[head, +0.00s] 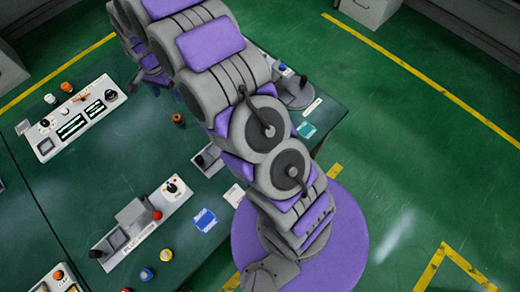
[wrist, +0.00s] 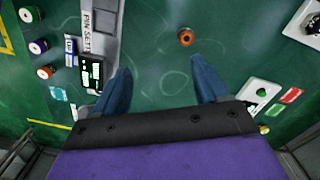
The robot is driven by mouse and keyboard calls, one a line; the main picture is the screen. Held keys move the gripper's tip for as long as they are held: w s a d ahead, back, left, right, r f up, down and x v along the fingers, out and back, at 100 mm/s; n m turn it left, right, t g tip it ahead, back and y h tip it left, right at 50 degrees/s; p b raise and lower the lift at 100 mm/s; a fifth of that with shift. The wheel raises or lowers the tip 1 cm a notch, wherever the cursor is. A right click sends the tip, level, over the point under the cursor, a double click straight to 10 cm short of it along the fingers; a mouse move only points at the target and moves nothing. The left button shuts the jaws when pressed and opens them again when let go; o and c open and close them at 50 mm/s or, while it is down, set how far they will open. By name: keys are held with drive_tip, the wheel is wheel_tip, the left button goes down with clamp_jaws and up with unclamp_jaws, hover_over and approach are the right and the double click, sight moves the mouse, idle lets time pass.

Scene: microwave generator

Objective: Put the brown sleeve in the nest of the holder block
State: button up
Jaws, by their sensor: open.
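The brown sleeve (wrist: 186,38) is a small ring-shaped piece with a dark hole, upright on the green table in the wrist view. A small orange-brown piece left of my arm in the head view (head: 178,119) looks like the same sleeve. My gripper (wrist: 160,68) is open and empty, its two blue fingers spread. The sleeve is beyond the fingertips, nearer the right finger, and not touched. A grey block (head: 207,160) partly behind my arm may be the holder block; I cannot make out its nest.
A panel (wrist: 101,22) marked "PIN SET" and several spools (wrist: 38,46) are at the left. White button panels (wrist: 258,93) are at the right. A control panel (head: 75,118) and a lever panel (head: 140,225) stand on the table. Green surface around the sleeve is clear.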

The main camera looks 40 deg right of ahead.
drive_tip(key=s+d+r+n, duration=0.2)
drive_tip(key=s+r, duration=0.3)
drive_tip(key=s, duration=0.5)
drive_tip(key=s+d+r+n, duration=0.3)
drive_tip(key=s+r, duration=0.3)
drive_tip(key=s, duration=0.4)
drive_tip(key=s+d+r+n+g, duration=0.1)
drive_tip(key=s+d+r+n, duration=0.1)
drive_tip(key=s+r, duration=0.4)
drive_tip(key=s+n, duration=0.1)
drive_tip(key=s, duration=0.3)
drive_tip(key=shift+d, duration=0.2)
drive_tip(key=s+n, duration=0.1)
drive_tip(key=s, duration=0.2)
drive_tip(key=s+d, duration=0.1)
drive_tip(key=s, duration=0.3)
drive_tip(key=s+n, duration=0.1)
drive_tip(key=s, duration=0.2)
drive_tip(key=shift+s+d+n, duration=0.2)
drive_tip(key=shift+s+n, duration=0.1)
drive_tip(key=shift+s, duration=0.05)
